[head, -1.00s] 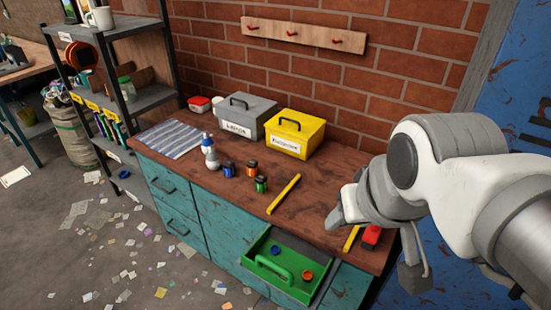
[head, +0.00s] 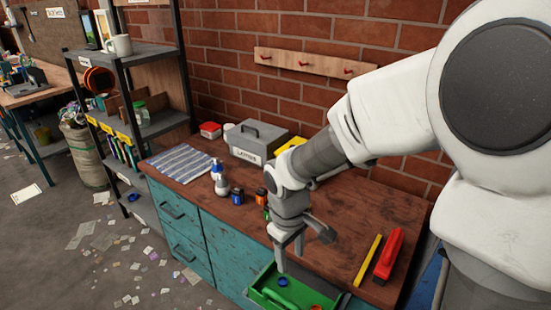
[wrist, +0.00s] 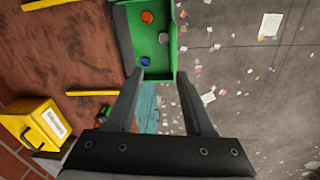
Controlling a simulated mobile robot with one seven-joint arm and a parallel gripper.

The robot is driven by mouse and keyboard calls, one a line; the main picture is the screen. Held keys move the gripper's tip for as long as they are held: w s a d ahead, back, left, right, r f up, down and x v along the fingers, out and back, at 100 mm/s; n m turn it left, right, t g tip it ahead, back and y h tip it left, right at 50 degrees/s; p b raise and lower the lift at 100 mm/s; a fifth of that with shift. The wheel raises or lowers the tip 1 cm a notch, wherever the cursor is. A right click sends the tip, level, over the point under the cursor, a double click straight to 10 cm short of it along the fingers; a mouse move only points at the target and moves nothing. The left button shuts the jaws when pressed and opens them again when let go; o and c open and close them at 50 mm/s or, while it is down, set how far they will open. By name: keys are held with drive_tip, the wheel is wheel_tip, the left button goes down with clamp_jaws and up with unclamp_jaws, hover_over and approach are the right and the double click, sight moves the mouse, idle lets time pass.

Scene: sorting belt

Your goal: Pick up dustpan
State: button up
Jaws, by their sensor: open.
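I see nothing that I can clearly make out as a dustpan. A green open tray (head: 262,291), like a pulled-out drawer, sits at the bench's front edge with small blue and orange round pieces in it. It also shows in the wrist view (wrist: 178,45), with a dark side wall along its left. My gripper (head: 291,258) is open and empty above the tray's near end. In the wrist view my gripper's fingertips (wrist: 162,76) point at that end of the tray. My arm hides part of the bench and the yellow toolbox (head: 292,145).
The wooden bench (head: 335,235) holds a yellow bar (head: 368,262) and a red tool (head: 389,254) at right. A grey toolbox (head: 255,140), a white bottle (head: 220,180) and small jars stand at left. Paper scraps litter the floor. A shelf (head: 155,125) stands at far left.

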drive_tip(key=n, duration=0.2)
approach(278, 306)
drive_tip(key=shift+g+y, duration=0.3)
drive_tip(key=shift+g, duration=0.1)
drive_tip(key=f+b, duration=0.1)
drive_tip(key=f, duration=0.2)
drive_tip(key=f+b, duration=0.2)
drive_tip(key=f, duration=0.1)
drive_tip(key=f+b, duration=0.2)
drive_tip(key=f, duration=0.2)
drive_tip(key=shift+w+d+f, duration=0.1)
drive_tip(key=shift+w+d, duration=0.15)
drive_tip(key=shift+w, duration=0.15)
clamp_jaws()
